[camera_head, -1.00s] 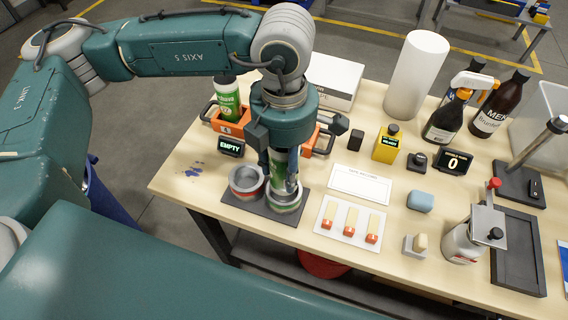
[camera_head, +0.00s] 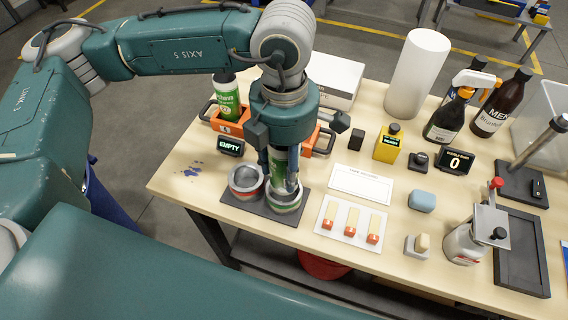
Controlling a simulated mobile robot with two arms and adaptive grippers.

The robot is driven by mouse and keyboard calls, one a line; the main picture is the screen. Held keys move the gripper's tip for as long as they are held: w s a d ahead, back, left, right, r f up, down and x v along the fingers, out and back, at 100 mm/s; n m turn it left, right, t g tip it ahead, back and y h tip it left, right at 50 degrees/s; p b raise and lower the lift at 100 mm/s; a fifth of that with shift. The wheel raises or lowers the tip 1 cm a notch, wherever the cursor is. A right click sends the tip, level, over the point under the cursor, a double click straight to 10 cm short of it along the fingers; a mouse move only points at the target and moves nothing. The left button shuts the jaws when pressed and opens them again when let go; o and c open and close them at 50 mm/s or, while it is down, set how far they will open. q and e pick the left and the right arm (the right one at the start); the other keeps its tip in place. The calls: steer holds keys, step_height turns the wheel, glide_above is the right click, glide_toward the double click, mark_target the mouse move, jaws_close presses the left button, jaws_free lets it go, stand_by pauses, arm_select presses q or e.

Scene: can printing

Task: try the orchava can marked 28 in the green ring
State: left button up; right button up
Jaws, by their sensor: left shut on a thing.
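My left gripper (camera_head: 284,172) points down over the right-hand ring on the dark mat and is shut on a green-labelled can (camera_head: 277,164). The can is upright, largely hidden by the fingers, and its number cannot be read. Its lower end is at the green ring (camera_head: 284,205); how deep it sits in the ring I cannot tell. A red ring (camera_head: 245,191) stands just left of it, with a grey inside. My right gripper is not in view.
Another green-labelled can (camera_head: 227,95) stands in an orange carrier (camera_head: 223,126) behind the gripper, near an EMPTY display (camera_head: 231,146). A white tray with red-tipped pieces (camera_head: 349,222) lies right of the dark mat (camera_head: 237,204). Bottles and a white roll (camera_head: 417,74) stand farther right.

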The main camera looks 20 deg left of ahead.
arm_select(q)
steer(key=shift+b, duration=0.5)
stand_by(0.8)
steer(key=shift+f+b, duration=0.95)
stand_by(0.7)
steer(key=shift+f+b, duration=1.8)
steer(key=shift+b, duration=0.1)
stand_by(1.2)
stand_by(0.8)
steer(key=o, duration=0.8)
steer(key=shift+o, duration=0.2)
step_height(320, 180, up, 12)
